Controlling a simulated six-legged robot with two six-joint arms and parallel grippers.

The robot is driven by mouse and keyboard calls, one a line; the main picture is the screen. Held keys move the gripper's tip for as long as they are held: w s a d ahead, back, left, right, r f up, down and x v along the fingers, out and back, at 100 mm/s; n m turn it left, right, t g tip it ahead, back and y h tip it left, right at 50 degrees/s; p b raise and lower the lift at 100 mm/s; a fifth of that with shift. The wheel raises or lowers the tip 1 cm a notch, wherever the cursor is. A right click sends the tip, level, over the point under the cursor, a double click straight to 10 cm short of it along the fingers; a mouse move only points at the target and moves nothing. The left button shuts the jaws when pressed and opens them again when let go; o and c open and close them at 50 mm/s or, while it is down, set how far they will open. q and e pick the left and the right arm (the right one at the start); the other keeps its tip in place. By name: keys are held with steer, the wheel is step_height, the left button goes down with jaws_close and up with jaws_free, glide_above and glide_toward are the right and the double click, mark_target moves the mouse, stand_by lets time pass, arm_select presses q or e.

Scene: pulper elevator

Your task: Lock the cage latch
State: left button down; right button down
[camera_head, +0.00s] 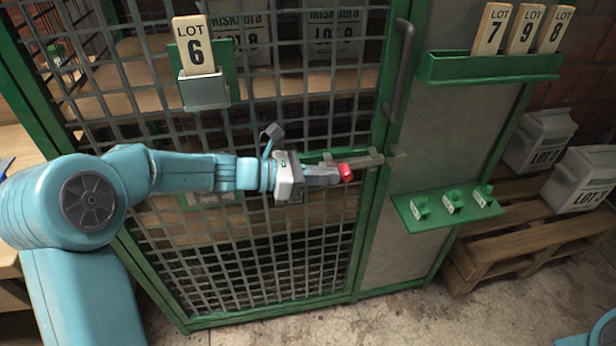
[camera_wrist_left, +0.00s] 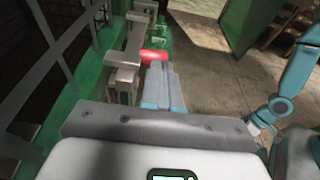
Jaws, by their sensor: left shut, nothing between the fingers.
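The cage latch (camera_head: 368,161) is a metal slide bolt on the green cage door frame, with a red knob (camera_head: 346,172). In the left wrist view the latch's metal brackets (camera_wrist_left: 122,80) run along the green frame, and the red knob (camera_wrist_left: 153,57) shows at the fingertips. My left gripper (camera_head: 338,174) is shut with nothing between its fingers. Its tips are right at the red knob, on the knob's left side in the head view. I cannot tell whether they touch it. The bolt's far end is near the bracket (camera_head: 396,157) on the grey panel.
The mesh cage door (camera_head: 270,240) fills the middle, with a dark handle (camera_head: 403,70) above the latch. A Lot 6 tag (camera_head: 194,45) hangs on the mesh. A green shelf (camera_head: 450,213) with small green-topped items sticks out at right. White containers (camera_head: 582,180) stand on a pallet.

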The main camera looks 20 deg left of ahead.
mark_target(346, 172)
arm_select(q)
steer(key=shift+w+d, duration=0.1)
steer(key=x, duration=0.2)
steer(key=r+x, duration=0.1)
steer(key=x, duration=0.2)
steer(key=shift+w+d+p, duration=0.1)
steer(key=shift+d+p, duration=0.1)
steer(key=shift+p, duration=0.2)
steer(key=shift+r, duration=0.1)
arm_select(e)
steer(key=shift+r, duration=0.4)
arm_select(q)
steer(key=shift+r, duration=0.1)
arm_select(e)
steer(key=shift+r, duration=0.1)
